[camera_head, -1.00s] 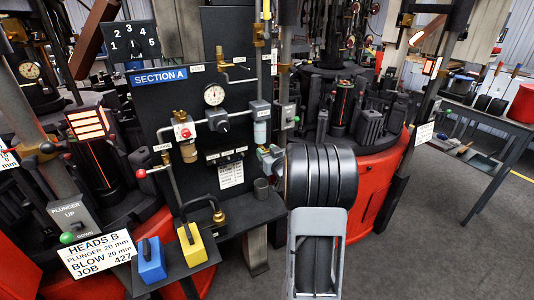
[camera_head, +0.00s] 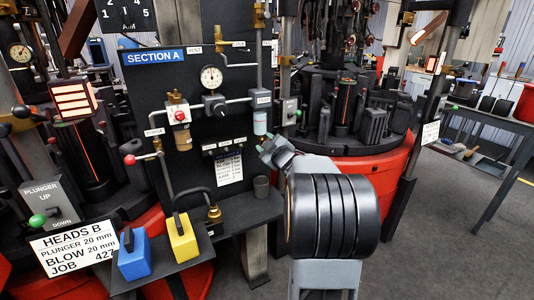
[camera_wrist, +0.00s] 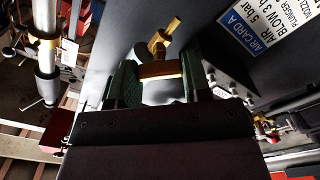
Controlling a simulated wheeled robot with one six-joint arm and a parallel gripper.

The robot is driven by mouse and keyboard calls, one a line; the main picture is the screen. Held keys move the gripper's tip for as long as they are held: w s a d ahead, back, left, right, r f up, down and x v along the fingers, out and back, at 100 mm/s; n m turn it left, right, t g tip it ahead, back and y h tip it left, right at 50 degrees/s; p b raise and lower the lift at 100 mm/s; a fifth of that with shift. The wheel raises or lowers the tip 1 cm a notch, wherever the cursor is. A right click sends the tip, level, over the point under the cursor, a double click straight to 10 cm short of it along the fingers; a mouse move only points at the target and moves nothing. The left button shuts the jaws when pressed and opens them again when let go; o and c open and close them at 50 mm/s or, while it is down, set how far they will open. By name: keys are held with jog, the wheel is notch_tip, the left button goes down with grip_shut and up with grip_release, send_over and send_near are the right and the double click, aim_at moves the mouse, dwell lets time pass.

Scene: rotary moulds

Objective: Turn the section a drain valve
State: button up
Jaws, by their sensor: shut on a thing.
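The Section A panel (camera_head: 150,100) stands left of centre in the head view. A blue-grey filter unit with a clear bowl (camera_head: 260,122) hangs at its right edge. My gripper (camera_head: 267,146) is just below this bowl, its green-tipped fingers reaching in from the right. In the wrist view my gripper (camera_wrist: 161,82) is shut on a brass fitting (camera_wrist: 160,70), which I take for the drain valve. A brass stem and cross piece (camera_wrist: 164,38) stick up beyond the fingers. In the head view the valve is hidden by the bowl and gripper.
Blue (camera_head: 134,258) and yellow (camera_head: 182,238) blocks stand on a low shelf. A grey cup (camera_head: 261,188) is below my gripper.

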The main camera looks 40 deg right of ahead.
jog(key=shift+f+n+b, duration=0.1)
jog(key=shift+n+b, duration=1.15)
jog(key=shift+n, duration=0.25)
jog(key=o, duration=0.9)
jog(key=s, duration=0.4)
jog(key=s+a+p, duration=0.1)
jog(key=s, duration=0.4)
jog(key=s+a, duration=0.1)
jog(key=s, duration=0.3)
jog(key=shift+s, duration=0.35)
